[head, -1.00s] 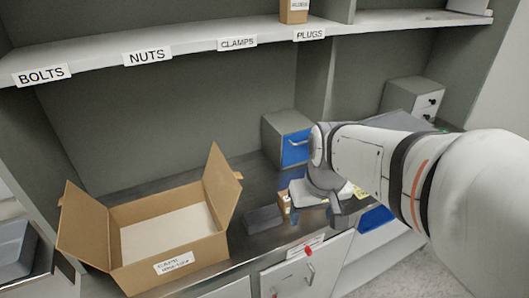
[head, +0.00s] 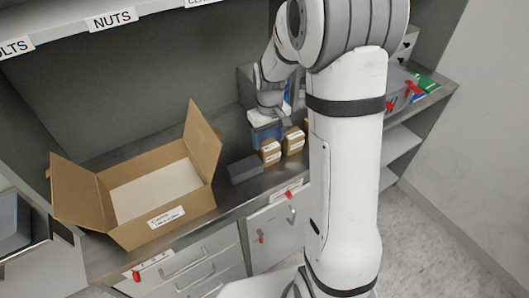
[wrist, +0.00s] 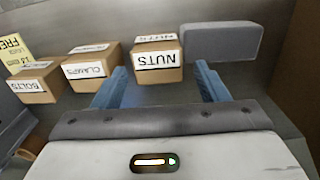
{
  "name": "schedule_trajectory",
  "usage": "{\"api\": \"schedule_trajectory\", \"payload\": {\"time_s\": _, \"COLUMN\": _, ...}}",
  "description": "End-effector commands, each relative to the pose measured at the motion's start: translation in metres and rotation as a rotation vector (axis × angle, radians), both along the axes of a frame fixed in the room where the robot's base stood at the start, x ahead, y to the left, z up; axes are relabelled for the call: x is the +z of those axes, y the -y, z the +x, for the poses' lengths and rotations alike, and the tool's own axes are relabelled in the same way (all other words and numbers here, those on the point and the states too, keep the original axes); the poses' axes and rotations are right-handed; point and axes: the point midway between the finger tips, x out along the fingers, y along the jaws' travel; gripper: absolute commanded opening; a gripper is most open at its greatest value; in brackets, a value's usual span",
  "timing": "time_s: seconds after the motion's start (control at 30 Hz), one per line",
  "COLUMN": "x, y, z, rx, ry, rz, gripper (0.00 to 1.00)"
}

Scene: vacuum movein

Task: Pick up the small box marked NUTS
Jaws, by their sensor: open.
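The small cardboard box marked NUTS (wrist: 157,62) sits on the grey counter in the wrist view, its label upside down. It lines up with the gap between the two blue fingers of my gripper (wrist: 162,70), which is open and empty. Whether the fingertips reach beside the box is hard to tell. In the head view my gripper (head: 270,122) hangs behind the small boxes. The box beside the grey block there appears to be the NUTS box (head: 270,152); its label is too small to read.
The CLAMPS box (wrist: 92,66) and BOLTS box (wrist: 38,85) stand to the left in the wrist view. A grey block (wrist: 222,42) stands close on the right of NUTS. An open carton (head: 150,225) stands on the counter at left in the head view.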

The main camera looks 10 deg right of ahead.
Motion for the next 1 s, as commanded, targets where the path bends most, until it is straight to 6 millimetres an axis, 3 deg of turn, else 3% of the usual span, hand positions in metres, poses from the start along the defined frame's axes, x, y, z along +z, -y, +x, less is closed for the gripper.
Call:
{"api": "schedule_trajectory", "payload": {"time_s": 0.3, "x": -0.040, "y": 0.001, "z": 0.002, "rx": 0.000, "ry": -0.003, "rz": 0.000, "gripper": 0.67}}
{"api": "schedule_trajectory", "payload": {"time_s": 0.57, "x": -0.044, "y": 0.001, "z": 0.002, "rx": 0.000, "ry": 0.000, "rz": 0.000, "gripper": 0.67}}
{"api": "schedule_trajectory", "payload": {"time_s": 1.0, "x": -0.043, "y": 0.001, "z": 0.002, "rx": 0.001, "ry": 0.000, "rz": 0.000, "gripper": 0.33}}
